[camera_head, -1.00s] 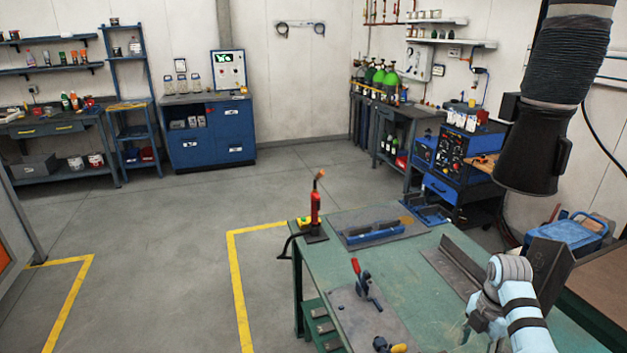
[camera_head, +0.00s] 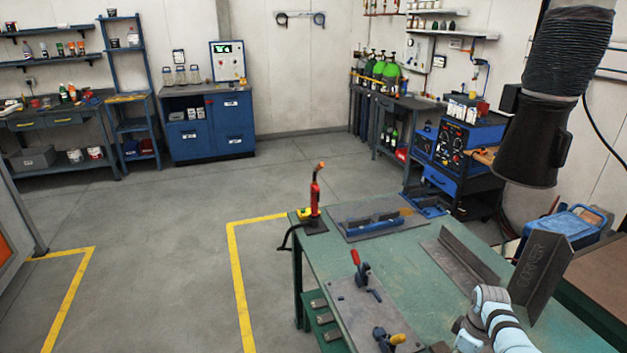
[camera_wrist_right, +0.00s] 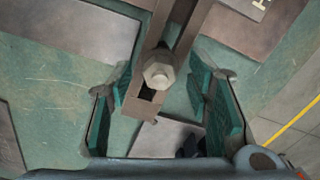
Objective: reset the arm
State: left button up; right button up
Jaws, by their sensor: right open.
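My right arm (camera_head: 495,318) reaches in at the bottom right of the head view, over the green table (camera_head: 440,285). Its gripper cannot be made out there. In the right wrist view my right gripper (camera_wrist_right: 165,100) is open, its two teal-padded fingers spread apart. A grey hexagonal head (camera_wrist_right: 158,70) on a brownish bar shows between them, apart from both pads. I cannot tell how far below the fingers it lies. My left arm and gripper are not in view.
An upright plate marked CORNER (camera_head: 540,270) stands beside my right arm, near a steel angle piece (camera_head: 462,258). A red-handled clamp (camera_head: 361,268) and a red torch-like tool (camera_head: 315,200) stand on the table's left side. A black hose-covered fixture (camera_head: 540,120) hangs at upper right.

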jog(key=m, duration=1.2)
jog(key=shift+d+m, duration=0.1)
jog(key=shift+m, duration=0.2)
